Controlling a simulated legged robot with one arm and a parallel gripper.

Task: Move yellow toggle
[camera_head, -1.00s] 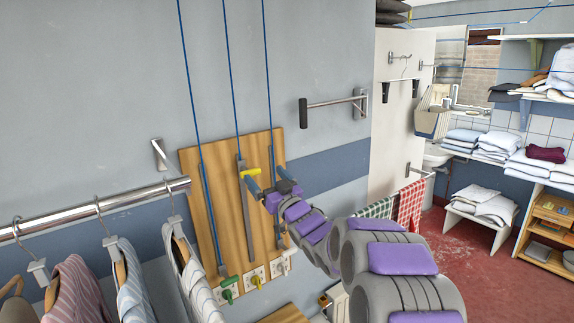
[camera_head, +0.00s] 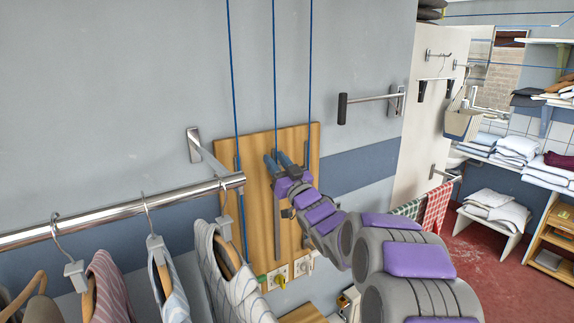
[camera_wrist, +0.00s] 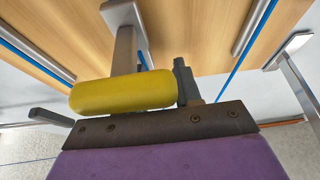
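The yellow toggle (camera_wrist: 122,92) is a rounded bar on a grey metal stem, close in front of my gripper in the wrist view. The stem rises to a slotted rail on the wooden board (camera_head: 262,225). My gripper (camera_head: 279,161) is at the upper part of the board, its two fingers apart and pointing up. One finger shows in the wrist view just right of the toggle's end; the other is not clearly seen there. In the head view my gripper hides the toggle. Whether a finger touches it I cannot tell.
Blue cords (camera_head: 275,70) run up from the board. A chrome rail (camera_head: 110,215) with hanging shirts (camera_head: 232,280) stands close left. A dark-ended wall bracket (camera_head: 370,98) sticks out to the right. Small coloured knobs (camera_head: 280,281) sit along the board's bottom.

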